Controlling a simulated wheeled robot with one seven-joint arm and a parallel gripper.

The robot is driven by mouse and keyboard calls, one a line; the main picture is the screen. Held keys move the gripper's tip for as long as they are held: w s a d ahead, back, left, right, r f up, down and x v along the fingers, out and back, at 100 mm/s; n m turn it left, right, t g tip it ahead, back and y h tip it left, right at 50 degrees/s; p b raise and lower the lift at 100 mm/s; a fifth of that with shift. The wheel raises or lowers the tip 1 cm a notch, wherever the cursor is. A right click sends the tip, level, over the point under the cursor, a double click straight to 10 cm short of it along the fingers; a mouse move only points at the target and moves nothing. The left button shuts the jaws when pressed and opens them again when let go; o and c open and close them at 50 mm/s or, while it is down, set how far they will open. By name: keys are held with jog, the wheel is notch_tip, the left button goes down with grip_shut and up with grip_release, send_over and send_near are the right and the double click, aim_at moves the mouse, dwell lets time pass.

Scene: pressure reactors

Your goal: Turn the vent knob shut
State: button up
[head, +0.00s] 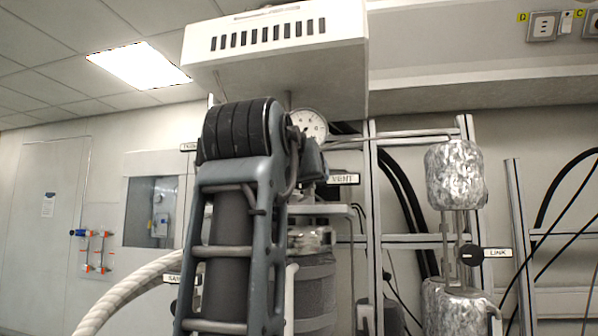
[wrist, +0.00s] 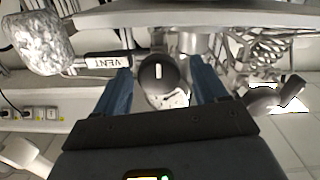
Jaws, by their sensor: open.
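The vent knob (wrist: 158,73) is round and black with a short white mark, which stands upright in the wrist view. The VENT label (wrist: 107,61) is beside it, upside down in that view. My gripper (wrist: 159,68) is open, with one blue finger on each side of the knob in the picture. I cannot tell whether the fingers reach around the knob or touch it.
A pressure gauge (head: 308,125) is just above the VENT label. A white box (head: 275,45) overhangs my arm. To the right are a foil-wrapped vessel (head: 456,175) and a black knob (head: 471,254) labelled LINK. A thick white hose (head: 125,290) curves at lower left.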

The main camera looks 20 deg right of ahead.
jog(key=shift+d, duration=0.1)
jog(key=c, duration=1)
jog(key=shift+c, duration=0.2)
jog(key=shift+m, duration=0.3)
jog(key=m+b, duration=0.2)
jog(key=m, duration=0.1)
jog(key=m+b, duration=0.2)
jog(key=m, duration=0.3)
jog(key=shift+f, duration=0.1)
jog(key=m+b, duration=0.1)
jog(key=m, duration=0.3)
jog(key=shift+d+m+b, duration=0.1)
jog(key=shift+m+b, duration=0.2)
jog(key=m+b, duration=0.1)
jog(key=m, duration=0.3)
jog(key=shift+m, duration=0.3)
